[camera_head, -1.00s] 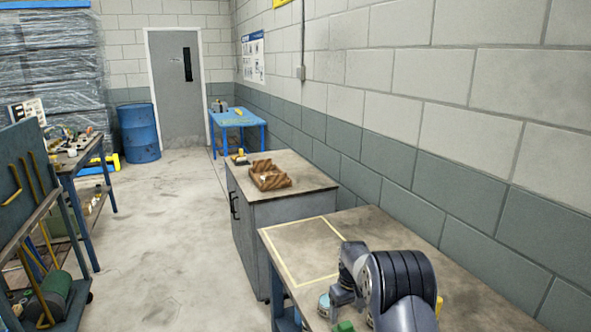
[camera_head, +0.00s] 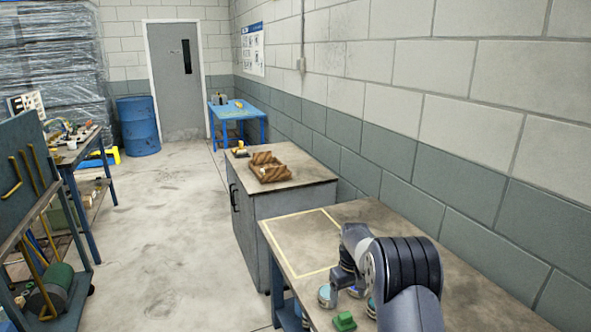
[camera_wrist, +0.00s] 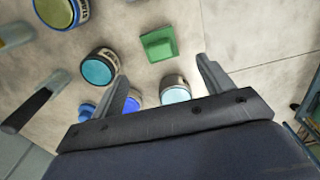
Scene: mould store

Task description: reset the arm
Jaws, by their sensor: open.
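My gripper (camera_wrist: 161,82) is open in the wrist view, with its two fingers spread wide above the tabletop and nothing held between them. A tin with a pale teal top (camera_wrist: 175,90) shows between the fingers, lower down; whether a finger touches it I cannot tell. In the head view my arm (camera_head: 400,275) reaches over the near table (camera_head: 360,222) at the lower right and hides part of it. The fingertips are hard to make out there.
A green block (camera_wrist: 159,44) and several tins, one with a teal top (camera_wrist: 97,71), stand on the table. A dark-handled tool (camera_wrist: 28,110) lies at left. Beyond are a grey cabinet (camera_head: 283,212) with a wooden tray (camera_head: 270,175), and the block wall (camera_head: 450,150) at right.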

